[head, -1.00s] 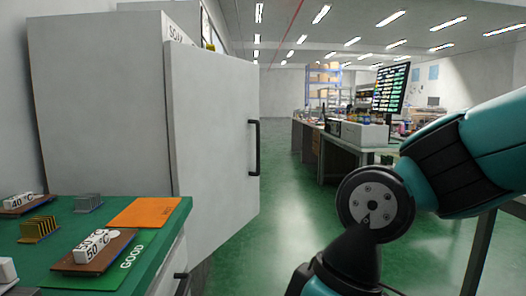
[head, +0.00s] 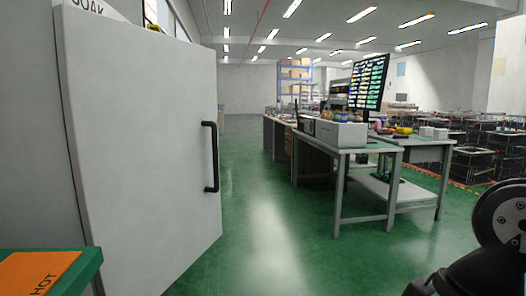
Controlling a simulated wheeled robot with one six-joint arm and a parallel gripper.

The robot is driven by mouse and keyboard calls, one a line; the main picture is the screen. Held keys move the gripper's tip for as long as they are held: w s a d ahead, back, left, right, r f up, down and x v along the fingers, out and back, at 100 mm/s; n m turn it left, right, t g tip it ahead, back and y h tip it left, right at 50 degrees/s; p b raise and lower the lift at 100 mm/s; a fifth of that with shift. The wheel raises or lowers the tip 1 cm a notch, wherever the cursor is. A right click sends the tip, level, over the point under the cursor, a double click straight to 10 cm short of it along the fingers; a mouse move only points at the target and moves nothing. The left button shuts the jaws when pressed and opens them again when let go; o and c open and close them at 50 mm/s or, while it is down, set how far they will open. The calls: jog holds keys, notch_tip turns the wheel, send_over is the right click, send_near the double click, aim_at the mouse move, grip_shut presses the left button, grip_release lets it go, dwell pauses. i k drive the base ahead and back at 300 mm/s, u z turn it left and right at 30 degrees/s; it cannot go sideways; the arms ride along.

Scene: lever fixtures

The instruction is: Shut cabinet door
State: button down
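The white cabinet door (head: 140,150) stands swung open on the left of the head view, its broad face toward me. Its black bar handle (head: 211,157) is upright near the door's right edge. A dark part of my arm shows at the lower right. My gripper is not in view, and nothing of mine is seen touching the door or handle.
A green bench corner (head: 88,262) with an orange "HOT" mat (head: 35,275) is at the lower left. A workbench (head: 345,150) with a monitor (head: 368,82) and a grey box stands at centre right. The green floor (head: 260,240) between door and workbench is clear.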

aim_at(140, 104)
jog(key=z, duration=0.15)
jog(key=i, duration=1.3)
jog(key=u, duration=0.5)
